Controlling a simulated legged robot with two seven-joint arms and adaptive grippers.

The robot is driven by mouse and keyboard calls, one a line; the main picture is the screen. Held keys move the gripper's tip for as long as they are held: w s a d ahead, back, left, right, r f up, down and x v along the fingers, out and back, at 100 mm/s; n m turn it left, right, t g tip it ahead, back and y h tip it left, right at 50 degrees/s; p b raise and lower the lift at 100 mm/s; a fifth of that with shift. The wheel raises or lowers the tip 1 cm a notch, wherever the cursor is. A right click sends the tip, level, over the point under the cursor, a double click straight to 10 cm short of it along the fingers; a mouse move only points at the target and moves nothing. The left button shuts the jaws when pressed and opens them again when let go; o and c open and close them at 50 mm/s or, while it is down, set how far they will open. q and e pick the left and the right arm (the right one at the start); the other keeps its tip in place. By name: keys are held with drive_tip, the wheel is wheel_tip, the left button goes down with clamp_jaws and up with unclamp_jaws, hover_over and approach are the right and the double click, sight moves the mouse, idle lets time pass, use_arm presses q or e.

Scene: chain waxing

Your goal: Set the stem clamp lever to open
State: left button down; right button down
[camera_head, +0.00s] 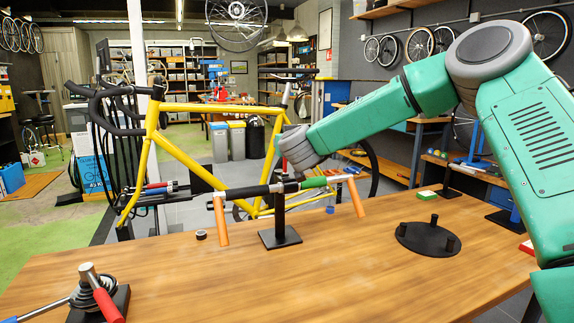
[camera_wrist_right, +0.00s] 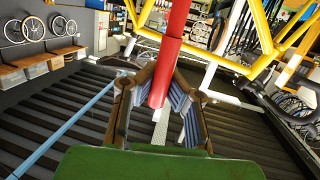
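A red lever (camera_wrist_right: 171,60) comes down from the top of the right wrist view. Its lower end lies between the two fingers of my right gripper (camera_wrist_right: 162,85). The fingers stand close on both sides of it. I cannot tell whether the pads press on it or leave a small gap. In the head view my green right arm (camera_head: 360,118) reaches left to the yellow bike frame (camera_head: 185,150), and its fingers cannot be made out. The stem clamp cannot be clearly made out either. Red handles (camera_head: 155,186) show at the left of the frame. My left gripper is not in view.
The wooden table (camera_head: 330,270) carries a black-footed stand (camera_head: 280,237), orange handles (camera_head: 221,222), a black round base (camera_head: 428,238) and a red-handled tool (camera_head: 106,305) at the front left. The table's front middle is clear. Drop handlebars (camera_head: 100,105) stand at the left.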

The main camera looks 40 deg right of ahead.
drive_tip(key=shift+s+a+f+t+h+b, duration=0.2)
drive_tip(key=shift+s+t+b, duration=0.3)
drive_tip(key=shift+b, duration=0.55)
drive_tip(key=shift+s+a+f+t+h+b, duration=0.1)
drive_tip(key=shift+s+f+t+h+b, duration=0.25)
drive_tip(key=shift+b, duration=0.7)
drive_tip(key=shift+s+r, duration=0.1)
drive_tip(key=shift+r, duration=0.1)
drive_tip(key=c, duration=1.6)
unclamp_jaws()
drive_tip(key=shift+o, duration=0.2)
drive_tip(key=shift+r, duration=0.15)
drive_tip(key=v, duration=1.1)
drive_tip(key=shift+s+f, duration=0.25)
drive_tip(key=shift+s, duration=0.1)
drive_tip(key=shift+a, duration=0.1)
